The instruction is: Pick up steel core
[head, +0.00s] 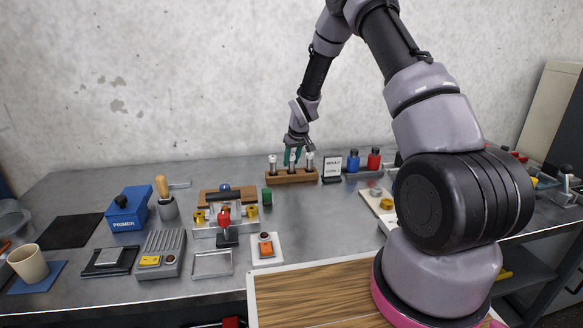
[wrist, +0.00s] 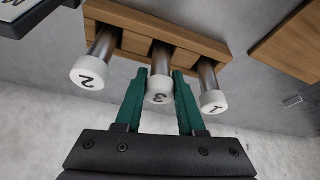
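Three steel cores with white numbered caps stand in a wooden rack, seen from above in the wrist view. The core marked 2 (wrist: 89,73) is on the left, the core marked 3 (wrist: 158,94) in the middle, the core marked 1 (wrist: 213,101) on the right. My gripper (wrist: 161,74) has its green fingers on both sides of core 3, very close to it. Whether they press on it cannot be told. Core 3 is still in the rack. In the head view my gripper (head: 292,157) is over the rack's middle and partly hides core 3.
The wooden rack (head: 292,178) stands near the wall at the back of the grey bench. A sign (head: 332,169), a blue bottle (head: 353,161) and a red bottle (head: 374,159) stand just right of it. A green cylinder (head: 267,196) stands in front, left of the rack.

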